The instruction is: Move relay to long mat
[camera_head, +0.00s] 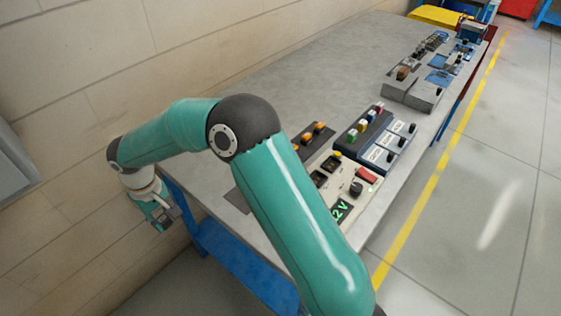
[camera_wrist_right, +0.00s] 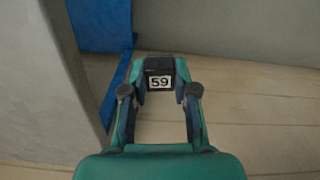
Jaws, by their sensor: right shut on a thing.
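The relay (camera_wrist_right: 159,66) is a small black block with a white label reading 59. It sits between the fingertips of my right gripper (camera_wrist_right: 161,80) in the wrist view. In the head view my right gripper (camera_head: 163,215) hangs left of the bench's near end, beside the wall and off the bench top; the relay is hard to make out there. A long dark flat strip (camera_head: 238,199) lies on the bench, partly hidden behind my right arm; I cannot tell for sure that it is the long mat. My left gripper is not in view.
The grey bench (camera_head: 290,80) has a wide clear area along the wall. Orange-topped pieces (camera_head: 307,138), a cream panel with a green 12V display (camera_head: 345,190) and a dark block with coloured cubes (camera_head: 363,125) stand along its right side. A blue frame (camera_head: 240,262) is below.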

